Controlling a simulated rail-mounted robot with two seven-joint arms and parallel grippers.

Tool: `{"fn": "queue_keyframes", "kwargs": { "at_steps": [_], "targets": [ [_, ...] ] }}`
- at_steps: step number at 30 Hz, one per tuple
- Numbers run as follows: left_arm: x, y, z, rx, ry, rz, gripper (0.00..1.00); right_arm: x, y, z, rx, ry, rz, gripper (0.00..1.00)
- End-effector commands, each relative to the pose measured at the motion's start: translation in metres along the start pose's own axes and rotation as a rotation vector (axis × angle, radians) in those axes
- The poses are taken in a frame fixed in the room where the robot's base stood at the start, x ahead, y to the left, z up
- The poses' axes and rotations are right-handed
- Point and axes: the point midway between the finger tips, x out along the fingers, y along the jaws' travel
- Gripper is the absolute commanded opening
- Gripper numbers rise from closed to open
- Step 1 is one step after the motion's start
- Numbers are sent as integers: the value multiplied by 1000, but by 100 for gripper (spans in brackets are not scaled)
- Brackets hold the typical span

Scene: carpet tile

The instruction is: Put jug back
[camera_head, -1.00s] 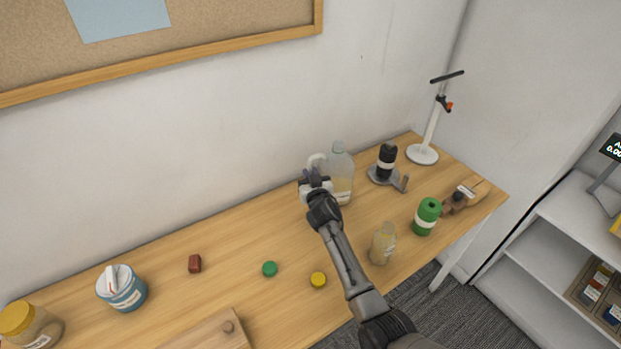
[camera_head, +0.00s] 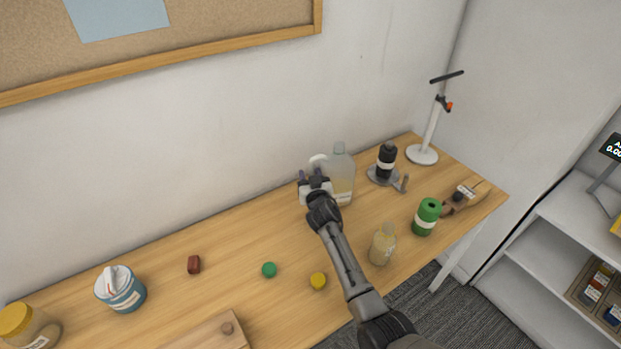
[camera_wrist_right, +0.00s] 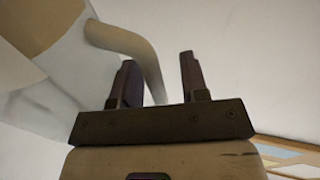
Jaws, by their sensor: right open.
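The jug (camera_head: 343,178) is a translucent bottle with a pale yellowish lower part and a white loop handle. It stands upright on the wooden table near the wall. In the right wrist view its body fills the upper left, and its handle (camera_wrist_right: 122,40) curves down behind and between the fingertips. My right gripper (camera_head: 310,175) is open at the handle side, left of the jug body. Its two dark fingers also show in the right wrist view (camera_wrist_right: 160,75), apart from each other. Whether a finger touches the handle is unclear. My left gripper is out of view.
A dark bottle in a grey holder (camera_head: 386,163) stands right of the jug. A pale bottle (camera_head: 382,245) and a green container (camera_head: 427,217) stand near the front edge. Green (camera_head: 269,270) and yellow (camera_head: 318,281) caps lie left of my arm.

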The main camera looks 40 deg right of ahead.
Motion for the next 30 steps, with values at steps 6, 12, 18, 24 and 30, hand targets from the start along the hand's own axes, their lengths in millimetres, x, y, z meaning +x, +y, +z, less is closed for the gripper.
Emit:
{"fn": "queue_keyframes", "kwargs": {
  "at_steps": [6,12,18,24,30],
  "targets": [
    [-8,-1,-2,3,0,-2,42,-12,1,-3,-2,-1,1,42],
    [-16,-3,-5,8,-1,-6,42,-48,0,-3,0,-1,1,42],
    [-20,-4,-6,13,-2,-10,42,-84,0,-3,0,-1,0,42],
    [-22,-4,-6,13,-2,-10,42,-109,0,-3,0,0,0,42],
    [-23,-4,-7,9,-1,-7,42,-119,0,-3,0,-1,0,42]
  ]
}}
